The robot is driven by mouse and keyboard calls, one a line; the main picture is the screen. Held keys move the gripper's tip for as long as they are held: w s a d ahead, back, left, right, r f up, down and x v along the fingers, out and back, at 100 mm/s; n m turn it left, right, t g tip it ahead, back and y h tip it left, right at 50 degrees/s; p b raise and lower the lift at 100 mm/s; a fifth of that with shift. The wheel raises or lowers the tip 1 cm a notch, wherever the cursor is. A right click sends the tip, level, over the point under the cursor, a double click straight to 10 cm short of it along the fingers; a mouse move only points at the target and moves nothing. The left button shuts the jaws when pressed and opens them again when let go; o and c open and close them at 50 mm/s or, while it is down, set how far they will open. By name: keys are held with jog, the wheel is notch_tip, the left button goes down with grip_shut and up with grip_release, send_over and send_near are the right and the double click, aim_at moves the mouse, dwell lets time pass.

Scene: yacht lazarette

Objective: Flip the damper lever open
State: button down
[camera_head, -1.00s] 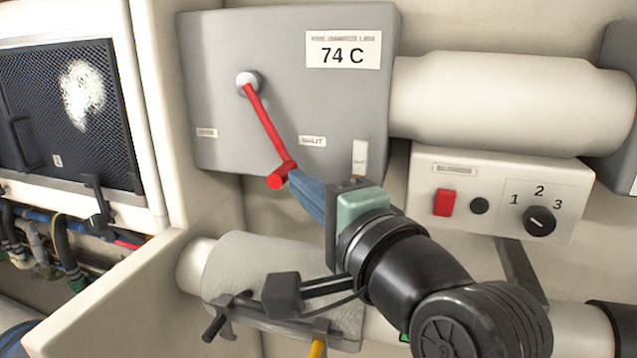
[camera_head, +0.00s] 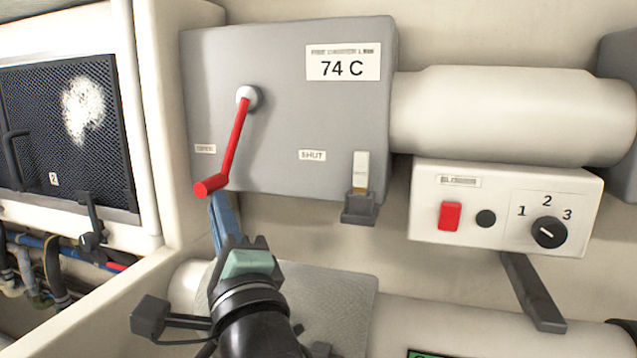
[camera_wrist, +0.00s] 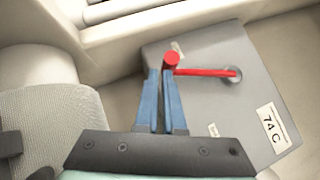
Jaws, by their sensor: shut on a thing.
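The red damper lever (camera_head: 236,142) hangs from a white pivot on the grey damper box (camera_head: 285,110). It points down and slightly left, its red knob (camera_head: 210,186) below and a little right of the "OPEN" label (camera_head: 205,149). The "SHUT" label (camera_head: 312,155) is farther right. My gripper (camera_head: 217,200) reaches up from below with its blue fingers at the knob. In the wrist view, the fingertips (camera_wrist: 161,72) are close together at the red knob (camera_wrist: 171,60), shut on it. The exact contact is partly hidden.
A plate reading "74 C" (camera_head: 343,68) is on the box. A control panel (camera_head: 507,208) with a red switch and a dial is at the right. A white pipe (camera_head: 510,110) leaves the box. A mesh-fronted door (camera_head: 70,130) and a wall ledge are at the left.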

jog(key=shift+w+a+f+m+t, duration=0.15)
jog(key=shift+a+m+t, duration=0.15)
jog(key=shift+a+m, duration=0.4)
jog(key=shift+w+a+r+m+t+h, duration=0.1)
jog(key=shift+a+r+m+t+h, duration=0.15)
jog(key=shift+a+m+t+h, duration=0.45)
jog(key=shift+w+a+r+y, duration=0.15)
jog(key=shift+a+r+y, duration=0.05)
jog(key=shift+a+y, duration=0.1)
jog(key=shift+a+r, duration=0.15)
jog(key=shift+r, duration=0.1)
jog(key=b+v, duration=0.5)
jog(key=v, duration=0.8)
jog(key=shift+d+f+m, duration=0.25)
jog(key=shift+d+m, duration=0.05)
jog(key=shift+d, duration=0.05)
